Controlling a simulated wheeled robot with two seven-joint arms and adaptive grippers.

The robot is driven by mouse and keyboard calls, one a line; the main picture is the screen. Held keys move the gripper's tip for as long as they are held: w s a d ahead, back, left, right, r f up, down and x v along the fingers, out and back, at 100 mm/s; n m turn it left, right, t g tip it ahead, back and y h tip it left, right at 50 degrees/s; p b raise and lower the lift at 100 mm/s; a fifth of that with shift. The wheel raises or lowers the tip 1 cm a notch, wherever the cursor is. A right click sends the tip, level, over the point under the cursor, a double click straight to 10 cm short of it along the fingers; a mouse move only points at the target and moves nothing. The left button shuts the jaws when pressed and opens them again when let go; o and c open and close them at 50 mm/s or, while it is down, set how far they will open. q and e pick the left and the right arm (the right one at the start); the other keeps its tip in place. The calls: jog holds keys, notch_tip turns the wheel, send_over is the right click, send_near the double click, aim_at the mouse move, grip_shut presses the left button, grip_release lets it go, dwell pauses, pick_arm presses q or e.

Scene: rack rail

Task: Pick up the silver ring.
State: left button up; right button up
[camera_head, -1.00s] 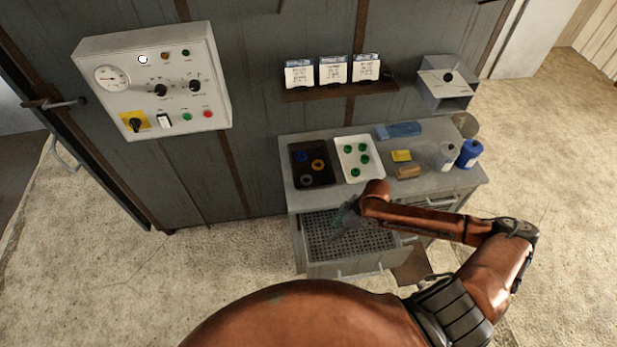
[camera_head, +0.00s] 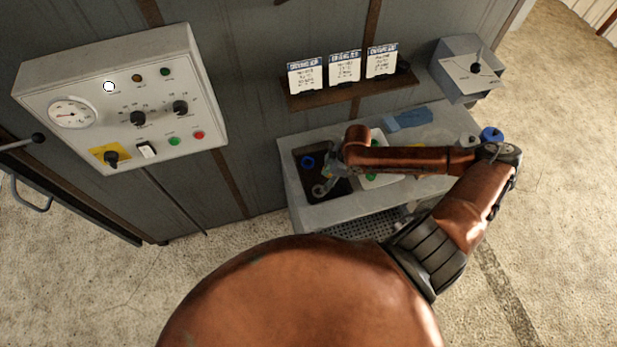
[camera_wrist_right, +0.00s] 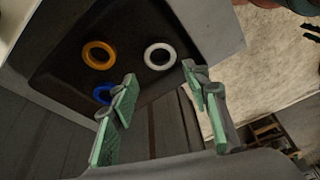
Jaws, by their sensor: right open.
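The silver ring (camera_wrist_right: 160,56) lies flat in the dark tray (camera_wrist_right: 60,70), seen in the right wrist view between and beyond my fingertips. In the head view the silver ring (camera_head: 318,190) shows just beside my right gripper (camera_head: 325,184). An orange ring (camera_wrist_right: 99,55) and a blue ring (camera_wrist_right: 103,93) lie in the same tray. My right gripper, also in the right wrist view (camera_wrist_right: 160,85), is open with nothing between its green-padded fingers, and is apart from the silver ring. My left gripper is not in view.
A white tray (camera_head: 384,181) with green rings stands beside the dark tray, partly hidden by my right arm. A blue bottle (camera_head: 491,135) stands at the right of the bench (camera_head: 340,212). A shelf (camera_head: 350,92) with cards and a control panel (camera_head: 125,100) are on the wall.

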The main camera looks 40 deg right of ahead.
aim_at(318, 192)
jog(key=shift+w+f, duration=0.1)
jog(key=shift+f, duration=0.15)
jog(key=x, duration=0.3)
jog(key=shift+s+f+p, duration=0.1)
jog(key=shift+s+p, duration=0.3)
jog(key=x, duration=0.2)
jog(key=shift+w+f+p, duration=0.35)
jog(key=shift+s+a+f, duration=0.1)
jog(key=shift+a+f, duration=0.05)
jog(key=shift+f, duration=0.4)
jog(key=shift+c, duration=0.4)
jog(key=c, duration=0.5)
jog(key=shift+c, duration=0.7)
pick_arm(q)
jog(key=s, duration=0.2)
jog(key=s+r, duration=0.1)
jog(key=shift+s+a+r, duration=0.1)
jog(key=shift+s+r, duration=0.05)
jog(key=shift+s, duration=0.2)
pick_arm(e)
jog(key=shift+c, duration=0.4)
